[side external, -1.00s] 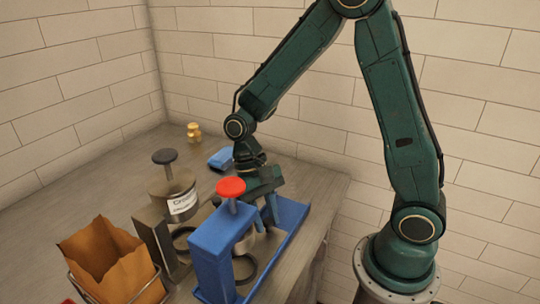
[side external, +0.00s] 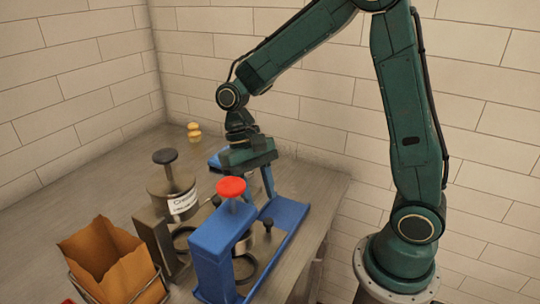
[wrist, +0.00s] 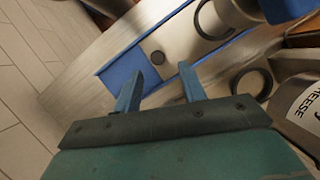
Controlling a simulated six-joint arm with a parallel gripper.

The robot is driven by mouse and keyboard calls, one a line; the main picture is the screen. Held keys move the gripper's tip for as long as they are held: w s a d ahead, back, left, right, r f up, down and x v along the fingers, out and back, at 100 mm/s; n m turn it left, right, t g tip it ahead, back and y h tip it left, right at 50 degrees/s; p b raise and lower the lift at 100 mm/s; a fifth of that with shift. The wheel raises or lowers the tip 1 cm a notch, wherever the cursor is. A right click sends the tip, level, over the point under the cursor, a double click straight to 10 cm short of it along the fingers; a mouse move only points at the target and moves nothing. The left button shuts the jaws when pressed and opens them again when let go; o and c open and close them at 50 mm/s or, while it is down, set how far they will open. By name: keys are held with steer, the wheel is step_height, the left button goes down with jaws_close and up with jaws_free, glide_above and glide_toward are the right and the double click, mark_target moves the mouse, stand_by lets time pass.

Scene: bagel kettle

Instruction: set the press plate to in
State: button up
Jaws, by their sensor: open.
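The blue press (side external: 212,252) with a red top knob (side external: 231,187) stands on a long blue base (side external: 288,216). A metal sliding piece, apparently the press plate, lies along this base; it shows in the wrist view (wrist: 180,58). Its small dark knob (side external: 268,224) stands behind the press frame and also shows in the wrist view (wrist: 157,57). My gripper (side external: 260,195) is open and empty above the base. In the wrist view, the knob lies just beyond the gap between my fingertips (wrist: 156,76), apart from them.
A grey press (side external: 155,240) with a dark top knob and a labelled cream cheese canister (side external: 180,195) stands to the left. A brown paper bag (side external: 110,265) is at the front left. Stacked yellowish pieces (side external: 194,132) stand at the back. A blue object (side external: 214,160) lies behind my gripper.

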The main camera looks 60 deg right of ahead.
steer(key=v, duration=0.8)
stand_by(0.4)
steer(key=s+d+r+n+t+h, duration=0.1)
steer(key=s+r+n+t, duration=0.1)
steer(key=s+t, duration=0.2)
steer(key=s+d+r+n+t, duration=0.1)
steer(key=s+t, duration=0.4)
steer(key=s, duration=0.6)
steer(key=shift+d+r+n+t+h, duration=0.35)
steer(key=shift+r+n, duration=0.35)
steer(key=shift+r, duration=0.4)
stand_by(0.8)
